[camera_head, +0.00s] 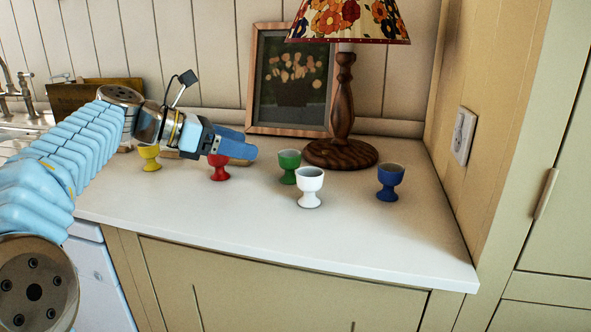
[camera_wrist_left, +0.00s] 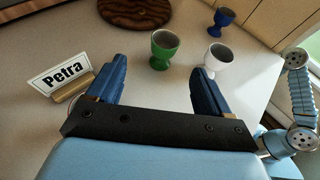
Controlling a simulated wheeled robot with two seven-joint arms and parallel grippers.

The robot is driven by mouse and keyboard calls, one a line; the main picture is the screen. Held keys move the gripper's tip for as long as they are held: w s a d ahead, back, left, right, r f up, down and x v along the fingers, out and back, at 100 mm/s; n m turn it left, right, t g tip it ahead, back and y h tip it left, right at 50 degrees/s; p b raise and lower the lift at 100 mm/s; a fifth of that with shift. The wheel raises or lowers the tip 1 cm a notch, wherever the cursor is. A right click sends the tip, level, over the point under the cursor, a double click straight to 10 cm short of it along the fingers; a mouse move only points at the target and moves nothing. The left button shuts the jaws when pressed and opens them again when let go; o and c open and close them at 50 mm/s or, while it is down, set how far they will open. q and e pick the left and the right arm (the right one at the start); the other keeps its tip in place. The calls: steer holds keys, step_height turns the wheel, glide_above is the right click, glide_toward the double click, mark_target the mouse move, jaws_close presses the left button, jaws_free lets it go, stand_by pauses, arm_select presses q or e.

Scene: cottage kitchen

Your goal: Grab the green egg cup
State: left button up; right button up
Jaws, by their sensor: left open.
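The green egg cup (camera_head: 289,166) stands upright on the white counter, just behind and left of the white egg cup (camera_head: 310,187). In the left wrist view the green egg cup (camera_wrist_left: 164,48) lies ahead of the fingertips, between their lines, with the white egg cup (camera_wrist_left: 214,61) to its right. My left gripper (camera_head: 252,148) is open and empty, left of the green egg cup and apart from it; its fingers also show in the left wrist view (camera_wrist_left: 154,77). My right gripper is not in view.
A red egg cup (camera_head: 218,170) stands partly behind my left gripper, a yellow one (camera_head: 149,157) further left, a blue one (camera_head: 390,182) right. A lamp (camera_head: 341,152) and picture frame (camera_head: 291,80) stand behind. A "Petra" name card (camera_wrist_left: 60,76) is beside the left finger. The front counter is clear.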

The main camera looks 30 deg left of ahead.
mark_target(290, 167)
arm_select(q)
steer(key=x, duration=0.6)
steer(key=shift+s+d+x, duration=0.1)
steer(key=shift+d+x, duration=0.05)
steer(key=shift+x, duration=1.25)
steer(key=shift+s+d+x, duration=0.1)
steer(key=shift+d+x, duration=0.05)
steer(key=shift+x, duration=1.2)
steer(key=c, duration=1.1)
